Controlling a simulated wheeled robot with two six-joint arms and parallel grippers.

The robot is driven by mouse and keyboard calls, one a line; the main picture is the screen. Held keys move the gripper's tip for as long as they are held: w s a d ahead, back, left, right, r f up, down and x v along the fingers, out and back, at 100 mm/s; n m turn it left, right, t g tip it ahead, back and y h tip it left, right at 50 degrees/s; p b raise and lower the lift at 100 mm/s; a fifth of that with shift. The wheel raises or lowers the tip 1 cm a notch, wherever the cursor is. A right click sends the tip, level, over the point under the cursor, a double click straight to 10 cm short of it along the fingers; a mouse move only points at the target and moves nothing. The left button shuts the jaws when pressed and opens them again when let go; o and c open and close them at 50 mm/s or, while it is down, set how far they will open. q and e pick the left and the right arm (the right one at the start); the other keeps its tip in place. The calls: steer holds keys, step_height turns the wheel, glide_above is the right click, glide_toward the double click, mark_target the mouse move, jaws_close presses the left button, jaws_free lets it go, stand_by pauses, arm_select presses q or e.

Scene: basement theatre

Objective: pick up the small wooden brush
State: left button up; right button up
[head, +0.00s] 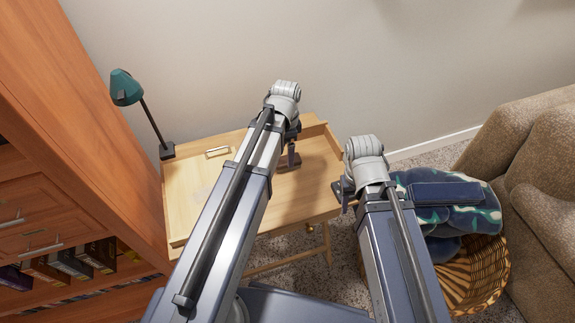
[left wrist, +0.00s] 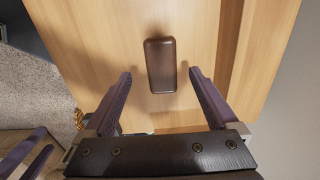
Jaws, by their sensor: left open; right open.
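A dark brown, rounded block (left wrist: 160,62), which looks like the back of the small wooden brush, lies on the light wooden desk top in the left wrist view. My left gripper (left wrist: 160,74) is open, its two purple fingers on either side of the brush's near part with a gap at each side. In the head view my left gripper (head: 289,162) is over the desk's right part, and the brush cannot be made out there. My right gripper (head: 342,191) is open and empty by the desk's right front edge; its fingers also show at the left wrist view's lower left.
The desk (head: 190,195) stands against the wall. A teal lamp (head: 126,88) stands at its back left corner. A wooden cabinet (head: 50,130) is to the left. A wicker basket (head: 487,275) with a patterned blanket (head: 468,220) and a sofa (head: 540,150) are to the right.

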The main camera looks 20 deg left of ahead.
mark_target(282, 167)
arm_select(q)
steer(key=shift+w+d+f+b, duration=0.1)
steer(key=shift+w+f+b, duration=0.05)
steer(key=shift+f+b, duration=1.2)
steer(key=shift+w+f+b, duration=0.1)
steer(key=shift+f+b, duration=1.15)
steer(key=shift+b, duration=0.05)
steer(key=shift+r, duration=0.1)
jaws_close()
